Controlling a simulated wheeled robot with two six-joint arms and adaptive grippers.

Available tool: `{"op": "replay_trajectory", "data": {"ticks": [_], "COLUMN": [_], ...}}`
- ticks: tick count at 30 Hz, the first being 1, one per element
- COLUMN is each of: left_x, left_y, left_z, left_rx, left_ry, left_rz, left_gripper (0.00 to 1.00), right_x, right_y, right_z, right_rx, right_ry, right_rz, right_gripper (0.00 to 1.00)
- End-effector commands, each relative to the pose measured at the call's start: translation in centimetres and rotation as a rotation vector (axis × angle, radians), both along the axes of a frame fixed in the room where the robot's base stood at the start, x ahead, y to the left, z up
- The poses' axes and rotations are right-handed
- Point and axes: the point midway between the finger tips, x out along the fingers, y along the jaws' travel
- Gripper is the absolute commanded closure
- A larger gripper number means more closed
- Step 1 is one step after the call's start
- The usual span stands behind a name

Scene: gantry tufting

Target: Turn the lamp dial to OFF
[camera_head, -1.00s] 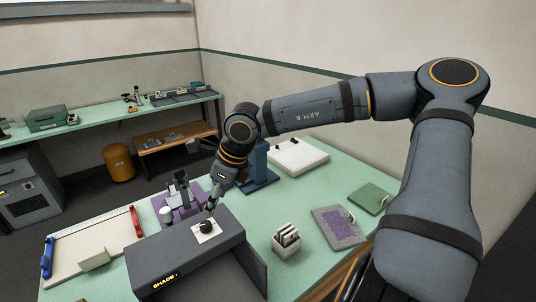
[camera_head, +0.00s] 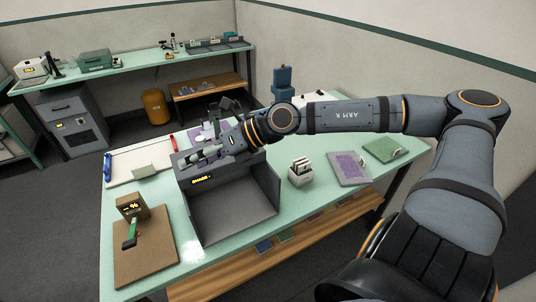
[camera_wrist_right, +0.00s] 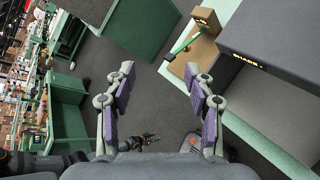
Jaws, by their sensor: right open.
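The grey box with a yellow "SHADE" label (camera_head: 203,179) stands on the green table, its front open and its inside empty.
A brown board (camera_head: 150,268) with a brown box (camera_head: 130,203) and green-handled lever (camera_head: 130,234) stands at front left. A white tray (camera_head: 135,163) lies behind it. A white holder (camera_head: 300,173), a purple pad (camera_head: 347,168) and a green pad (camera_head: 381,149) lie right.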

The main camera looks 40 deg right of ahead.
Motion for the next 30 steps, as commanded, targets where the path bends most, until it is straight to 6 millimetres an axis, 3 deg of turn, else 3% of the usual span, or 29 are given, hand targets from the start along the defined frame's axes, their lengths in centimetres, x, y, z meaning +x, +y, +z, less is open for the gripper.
{"op": "replay_trajectory", "data": {"ticks": [5, 9, 13, 21, 30], "left_x": [0.0, 0.0, 0.0, 0.0, 0.0], "left_y": [0.0, 0.0, 0.0, 0.0, 0.0], "left_z": [0.0, 0.0, 0.0, 0.0, 0.0], "left_rx": [0.0, 0.0, 0.0, 0.0, 0.0], "left_ry": [0.0, 0.0, 0.0, 0.0, 0.0], "left_rz": [0.0, 0.0, 0.0, 0.0, 0.0], "left_gripper": [0.6, 0.6, 0.6, 0.6, 0.6], "right_x": [1.8, 3.2, 4.3, 4.5, 2.7], "right_y": [1.0, -0.4, -3.0, -8.1, -11.7], "right_z": [2.1, 3.1, 2.7, -1.0, -6.8], "right_rx": [0.379, 0.648, 0.873, 1.176, 1.365], "right_ry": [-0.022, -0.016, 0.012, 0.104, 0.231], "right_rz": [-0.178, -0.359, -0.557, -0.922, -1.261], "right_gripper": [0.46, 0.46, 0.46, 0.46, 0.46]}}
